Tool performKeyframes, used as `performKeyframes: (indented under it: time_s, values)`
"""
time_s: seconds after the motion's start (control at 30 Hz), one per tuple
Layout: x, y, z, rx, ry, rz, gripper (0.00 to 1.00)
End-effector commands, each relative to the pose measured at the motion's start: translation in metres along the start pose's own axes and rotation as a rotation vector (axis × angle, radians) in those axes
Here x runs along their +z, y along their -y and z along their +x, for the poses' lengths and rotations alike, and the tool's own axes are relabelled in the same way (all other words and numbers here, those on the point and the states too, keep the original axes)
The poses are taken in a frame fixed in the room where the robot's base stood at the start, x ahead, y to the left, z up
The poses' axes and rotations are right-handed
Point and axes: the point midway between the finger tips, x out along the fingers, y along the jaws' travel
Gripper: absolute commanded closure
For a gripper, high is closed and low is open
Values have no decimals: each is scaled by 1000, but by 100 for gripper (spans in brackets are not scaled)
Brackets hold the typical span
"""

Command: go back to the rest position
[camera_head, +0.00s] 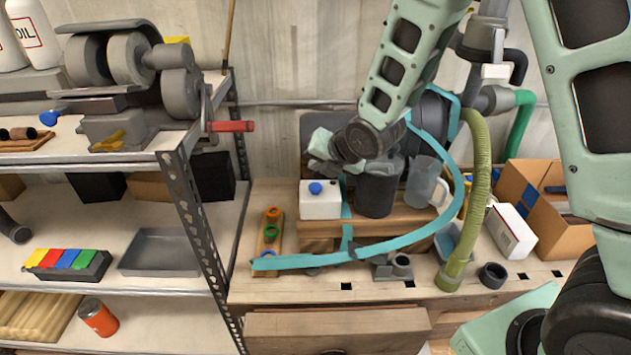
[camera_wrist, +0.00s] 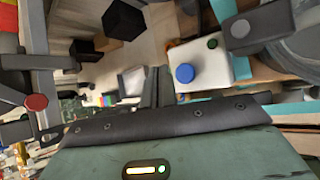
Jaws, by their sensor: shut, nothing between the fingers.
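My arm reaches down from the top right in the head view. My gripper (camera_head: 322,168) is at its end, above and just behind the white box with a blue cap (camera_head: 320,200) on the workbench. In the wrist view my gripper (camera_wrist: 157,72) points up the picture with its fingers together and nothing between them. The white box (camera_wrist: 208,68) shows close to the right of the fingers there. Whether the gripper touches it, I cannot tell.
A metal shelf (camera_head: 200,215) stands left, with a red-handled machine (camera_head: 130,70) on top. A cardboard box (camera_head: 560,215) is right.

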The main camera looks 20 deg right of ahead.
Motion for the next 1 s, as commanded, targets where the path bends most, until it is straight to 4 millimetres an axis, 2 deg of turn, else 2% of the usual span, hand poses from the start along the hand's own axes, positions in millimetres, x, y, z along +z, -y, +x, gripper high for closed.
performKeyframes:
  time_s: [0.23, 0.73, 0.87, 1.0]
  values:
    - [12, -13, -17, 1, 1, -1, 100]
    - [11, -13, -18, -1, -4, 13, 100]
    - [-7, -20, -29, -31, -45, 182, 100]
    - [-46, -30, -57, -125, -121, 522, 100]
